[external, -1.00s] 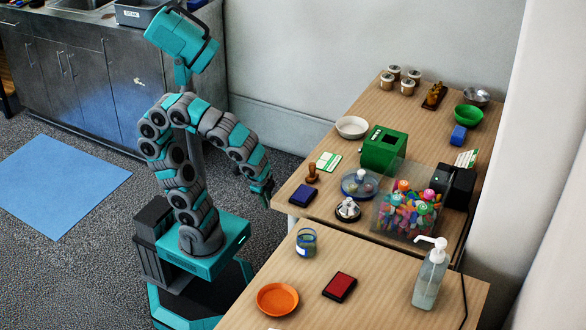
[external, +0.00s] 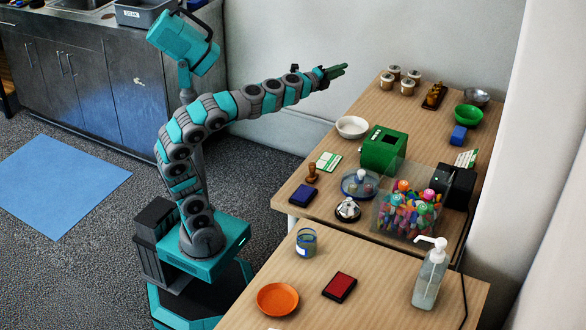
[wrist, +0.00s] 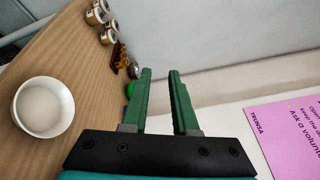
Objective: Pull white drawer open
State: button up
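No white drawer can be made out in either view. My gripper (external: 338,71) is at the end of my outstretched arm, near the far left edge of the wooden table and above its height. In the wrist view my gripper (wrist: 163,100) shows two green fingers apart with nothing between them. A white bowl (external: 352,127) stands on the table below the gripper; it also shows at the left of the wrist view (wrist: 43,108).
The far table (external: 380,108) holds several lidded jars, a green box (external: 384,150), a green bowl (external: 469,117) and a clear bin of colourful items (external: 405,212). The near table (external: 385,305) holds an orange dish (external: 277,299) and a pump bottle (external: 430,275). A pink sign (wrist: 290,135) shows in the wrist view.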

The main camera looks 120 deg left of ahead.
jog(key=a+f+m+h+b, duration=0.2)
jog(key=a+f+m+h, duration=0.35)
jog(key=f+m, duration=0.45)
jog(key=s+d+f+g+h, duration=0.1)
jog(key=s+f+g+h, duration=0.4)
jog(key=s+f, duration=0.8)
jog(key=w+d+f+h+p, duration=0.1)
jog(key=w+d+h+p, duration=0.5)
jog(key=d, duration=0.6)
jog(key=shift+t, duration=0.3)
jog(key=f, duration=0.5)
jog(key=w+f, duration=0.1)
jog(key=f, duration=0.1)
jog(key=shift+a+f, duration=0.15)
jog(key=shift+f, duration=0.15)
